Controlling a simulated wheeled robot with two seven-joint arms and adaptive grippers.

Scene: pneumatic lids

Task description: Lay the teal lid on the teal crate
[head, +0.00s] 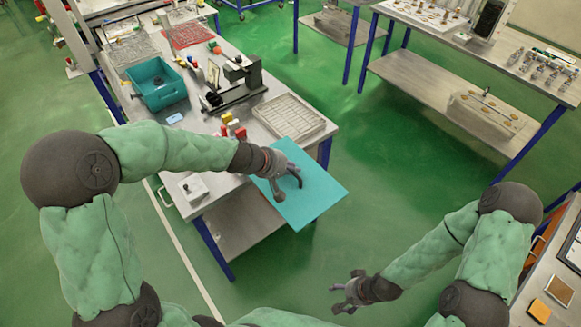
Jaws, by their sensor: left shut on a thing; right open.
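The teal lid (318,203) is a flat bright panel, held out over the near right edge of the workbench. My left gripper (287,181) is shut on it, with the fingers over its upper face; the exact grip point is partly hidden by the hand. The teal crate (153,96) stands open on the bench at the far left, with a small dark thing inside. It is well apart from the lid. My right gripper (345,296) is open and empty, low over the green floor at the bottom centre.
On the workbench (243,38) between lid and crate stand a dark machine (236,84), a pale slotted tray (289,117) and red and yellow blocks (234,129). A blue card (175,118) lies by the crate. Another bench (425,88) is at the upper right.

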